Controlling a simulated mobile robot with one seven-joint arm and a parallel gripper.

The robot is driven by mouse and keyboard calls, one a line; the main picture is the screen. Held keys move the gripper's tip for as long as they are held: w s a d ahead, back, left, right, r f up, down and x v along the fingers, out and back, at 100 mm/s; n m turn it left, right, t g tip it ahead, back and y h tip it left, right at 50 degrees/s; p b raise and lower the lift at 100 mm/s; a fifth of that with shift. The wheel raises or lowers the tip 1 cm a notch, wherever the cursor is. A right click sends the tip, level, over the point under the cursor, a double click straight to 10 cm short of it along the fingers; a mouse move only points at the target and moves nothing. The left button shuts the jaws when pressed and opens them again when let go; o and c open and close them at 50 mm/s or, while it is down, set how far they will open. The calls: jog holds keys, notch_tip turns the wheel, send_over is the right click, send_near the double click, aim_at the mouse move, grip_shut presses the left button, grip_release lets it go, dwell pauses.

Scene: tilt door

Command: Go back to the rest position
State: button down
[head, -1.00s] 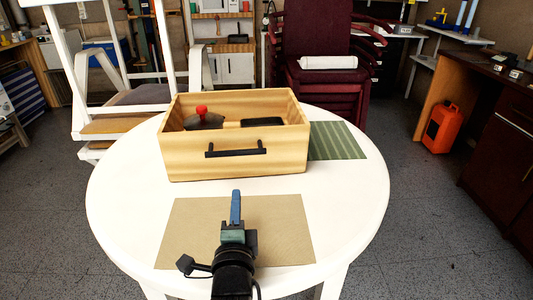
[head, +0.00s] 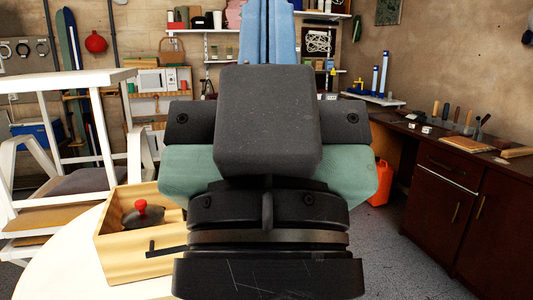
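My gripper (head: 268,28) is raised close in front of the head camera and fills the middle of the view. Its blue fingers point up and sit side by side with no clear gap, so it looks shut, with nothing seen between them. Its dark wrist and green body hide much of the table and the right part of the wooden box. The fingertips run up to the top edge of the view.
The wooden box (head: 113,250) with a dark handle stands on the white round table (head: 60,272) at lower left, holding a red-knobbed lid (head: 142,215). White chairs stand at left. A dark cabinet (head: 440,190) and an orange can (head: 378,183) are at right.

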notch_tip(320, 180, up, 25)
jog(key=p, duration=2.2)
jog(key=shift+r+p, duration=0.15)
jog(key=shift+p, duration=0.25)
jog(key=shift+a, duration=0.1)
